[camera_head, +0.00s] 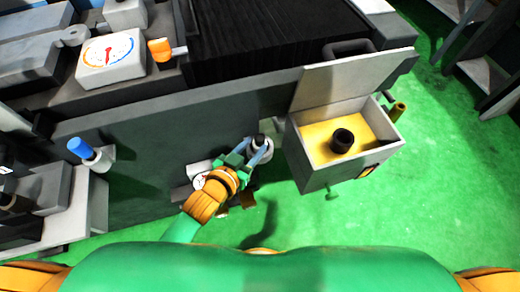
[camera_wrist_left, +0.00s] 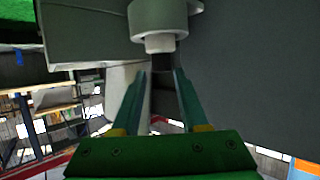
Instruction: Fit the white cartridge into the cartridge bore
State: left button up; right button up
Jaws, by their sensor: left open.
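My left gripper (camera_head: 258,149) is open beside the grey machine's front. In the left wrist view its two fingers (camera_wrist_left: 160,78) stand apart with nothing gripped between them. A short white cylinder (camera_wrist_left: 160,42), seemingly the white cartridge, is just beyond the fingertips. It sticks out of a wider light grey round housing (camera_wrist_left: 158,16), seemingly the one with the bore. I cannot tell how deep it sits. In the head view a small white part with a dark top (camera_head: 262,142) shows at the fingertips, partly hidden by them. My right gripper is not in view.
An open box (camera_head: 310,172) with a yellow inside and a black cylinder (camera_head: 343,140) stands right of the gripper. A round dial (camera_head: 108,50) and an orange knob (camera_head: 159,50) are on the machine. A blue-capped part (camera_head: 82,148) is at left. Green floor (camera_head: 440,190) is clear at right.

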pick_arm(q)
jog(key=x, duration=0.2)
jog(key=b+x, duration=0.1)
jog(key=x, duration=0.4)
jog(key=shift+w+f+b, duration=0.2)
jog(key=shift+f+b, duration=0.1)
jog(key=shift+f, duration=0.05)
jog(key=shift+w+d+f, duration=0.1)
jog(key=shift+w, duration=0.2)
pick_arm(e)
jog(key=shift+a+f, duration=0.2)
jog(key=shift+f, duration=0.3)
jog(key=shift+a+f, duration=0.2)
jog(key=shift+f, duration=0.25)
pick_arm(q)
grip_shut()
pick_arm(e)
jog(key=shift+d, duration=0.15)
